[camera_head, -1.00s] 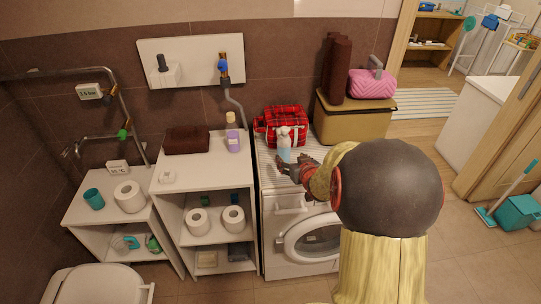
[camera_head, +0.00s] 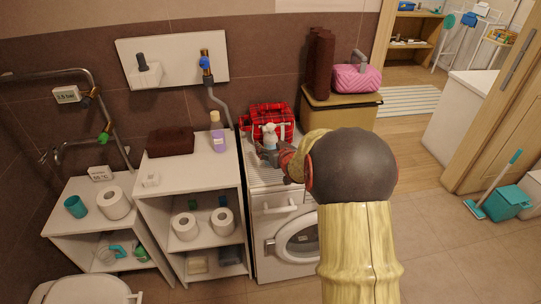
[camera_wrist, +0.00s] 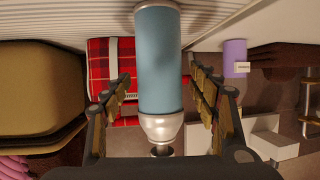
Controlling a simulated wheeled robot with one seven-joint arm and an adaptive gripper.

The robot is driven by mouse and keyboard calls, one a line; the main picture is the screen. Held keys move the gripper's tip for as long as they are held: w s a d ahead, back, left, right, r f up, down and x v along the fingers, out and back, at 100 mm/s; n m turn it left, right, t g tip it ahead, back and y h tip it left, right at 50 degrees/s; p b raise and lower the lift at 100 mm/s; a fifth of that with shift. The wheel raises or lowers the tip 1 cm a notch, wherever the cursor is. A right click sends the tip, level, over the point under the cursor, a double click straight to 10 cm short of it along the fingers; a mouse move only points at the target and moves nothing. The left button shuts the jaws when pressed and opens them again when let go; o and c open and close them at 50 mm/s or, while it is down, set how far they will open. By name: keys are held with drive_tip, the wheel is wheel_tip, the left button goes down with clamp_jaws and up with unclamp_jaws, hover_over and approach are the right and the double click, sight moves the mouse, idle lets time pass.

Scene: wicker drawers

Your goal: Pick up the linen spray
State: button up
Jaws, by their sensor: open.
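A light blue bottle with a pale top, which looks like the linen spray (camera_head: 269,143), stands upright on the white ridged top of the washing machine (camera_head: 272,183). In the wrist view, which is upside down, the bottle (camera_wrist: 160,62) shows large, with a silver collar and its nozzle end toward the bottom. My gripper (camera_wrist: 161,88) is open, with one finger on each side of the bottle and visible gaps between. In the head view my gripper (camera_head: 270,156) is at the bottle's front and hides its lower part.
A red plaid bag (camera_head: 268,121) sits close behind the bottle. A tan box (camera_head: 340,115) with a pink bag (camera_head: 356,79) stands to the right. A purple bottle (camera_head: 217,140) and a dark brown case (camera_head: 170,142) are on the white shelf unit (camera_head: 196,171) to the left.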

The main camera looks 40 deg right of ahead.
drive_tip(key=shift+c, duration=0.4)
drive_tip(key=c, duration=1.4)
